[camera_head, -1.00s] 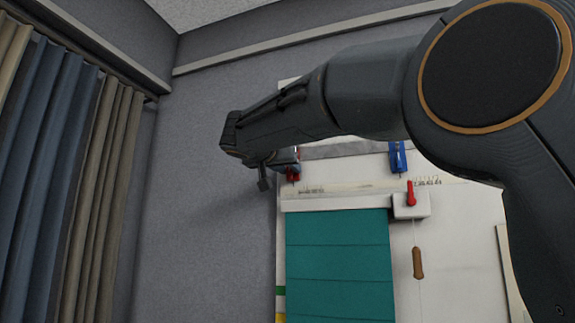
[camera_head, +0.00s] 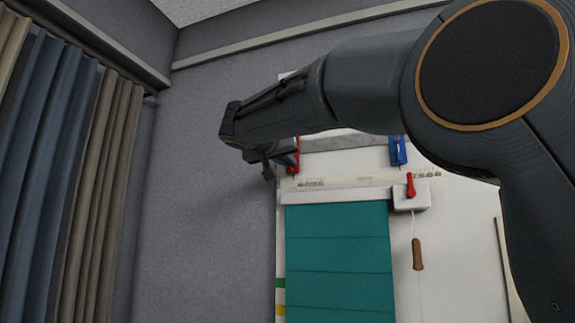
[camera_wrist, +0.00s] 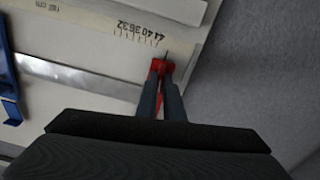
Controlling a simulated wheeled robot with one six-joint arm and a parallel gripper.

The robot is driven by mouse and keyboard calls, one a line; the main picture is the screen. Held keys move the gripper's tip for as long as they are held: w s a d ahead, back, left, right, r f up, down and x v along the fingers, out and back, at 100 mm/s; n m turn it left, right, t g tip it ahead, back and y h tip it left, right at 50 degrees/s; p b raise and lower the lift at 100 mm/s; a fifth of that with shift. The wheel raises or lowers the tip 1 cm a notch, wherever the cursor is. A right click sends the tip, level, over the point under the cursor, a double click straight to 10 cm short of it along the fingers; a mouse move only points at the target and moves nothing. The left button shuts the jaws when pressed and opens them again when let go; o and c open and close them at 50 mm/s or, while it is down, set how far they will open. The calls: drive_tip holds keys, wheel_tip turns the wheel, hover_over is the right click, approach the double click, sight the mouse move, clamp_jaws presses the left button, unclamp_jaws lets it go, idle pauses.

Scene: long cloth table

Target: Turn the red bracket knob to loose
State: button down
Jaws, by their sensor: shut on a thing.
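The red bracket (camera_head: 294,160) is on the left edge of the white wall board, partly hidden by my gripper (camera_head: 268,167) in the head view. In the wrist view, my gripper (camera_wrist: 161,78) is shut on the red bracket's knob, its two dark fingers close together at the red part (camera_wrist: 161,65). A thin dark pin or pointer sticks out just beyond the fingertips. The knob's turn position is hidden by the fingers.
A blue bracket (camera_head: 397,150) sits on the same grey bar to the right. A white box with a red lever (camera_head: 410,186) and a hanging brown cord handle (camera_head: 418,254) is below it. A teal blind (camera_head: 340,260) hangs below. Curtains (camera_head: 60,170) are left.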

drive_tip(key=n, duration=1.5)
drive_tip(key=shift+w+a+f+n, duration=0.1)
drive_tip(key=shift+a+f+n, duration=0.1)
drive_tip(key=shift+n, duration=0.2)
idle(0.3)
drive_tip(key=c, duration=1.9)
unclamp_jaws()
drive_tip(key=shift+o, duration=0.2)
drive_tip(key=b+v, duration=0.3)
drive_tip(key=v, duration=0.5)
